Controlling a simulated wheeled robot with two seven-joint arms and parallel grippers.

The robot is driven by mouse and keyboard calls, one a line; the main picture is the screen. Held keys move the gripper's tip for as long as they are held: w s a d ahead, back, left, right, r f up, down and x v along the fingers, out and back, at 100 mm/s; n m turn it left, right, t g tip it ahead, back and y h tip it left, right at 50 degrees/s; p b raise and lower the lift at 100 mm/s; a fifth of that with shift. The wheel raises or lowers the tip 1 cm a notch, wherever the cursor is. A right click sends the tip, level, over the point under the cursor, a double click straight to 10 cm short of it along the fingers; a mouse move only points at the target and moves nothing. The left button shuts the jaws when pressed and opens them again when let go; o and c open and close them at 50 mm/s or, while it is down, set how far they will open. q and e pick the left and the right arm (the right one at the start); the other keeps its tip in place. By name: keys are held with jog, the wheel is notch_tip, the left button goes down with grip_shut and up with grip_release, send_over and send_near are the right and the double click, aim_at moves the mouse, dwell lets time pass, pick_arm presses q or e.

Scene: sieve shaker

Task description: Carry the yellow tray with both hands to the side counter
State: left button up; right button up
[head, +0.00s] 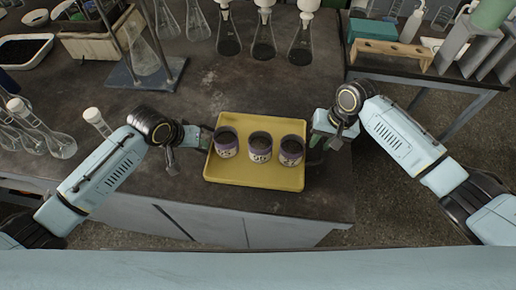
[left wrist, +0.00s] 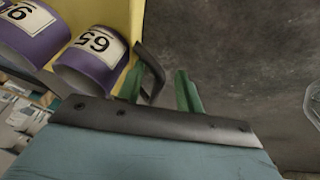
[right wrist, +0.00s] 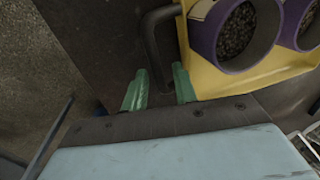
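The yellow tray (head: 255,176) lies near the front edge of the dark bench, with three purple-banded cups of dark grains, (head: 227,143), (head: 260,146) and (head: 292,151), in a row on it. My left gripper (head: 192,137) is at the tray's left side. In the left wrist view its green fingers (left wrist: 158,90) are apart, with the dark handle (left wrist: 153,72) between them. My right gripper (head: 322,140) is at the right side. In the right wrist view its fingers (right wrist: 158,88) are apart, and the other handle (right wrist: 150,40) lies just beyond the fingertips. The side counter (head: 386,74) stands at right.
A wooden rack (head: 391,54) and a green box (head: 372,30) stand on the side counter, with grey stands at its right. Flasks (head: 262,40) line the bench behind the tray; more glassware (head: 55,143) stands at left. A floor gap separates bench and counter.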

pick_arm(q)
jog(key=shift+w+f, duration=0.15)
jog(key=shift+f, duration=0.15)
pick_arm(e)
jog(key=shift+f, duration=0.3)
pick_arm(q)
jog(key=shift+c, duration=0.2)
jog(key=c, duration=0.5)
pick_arm(e)
jog(key=c, duration=0.5)
pick_arm(q)
grip_shut()
pick_arm(e)
grip_shut()
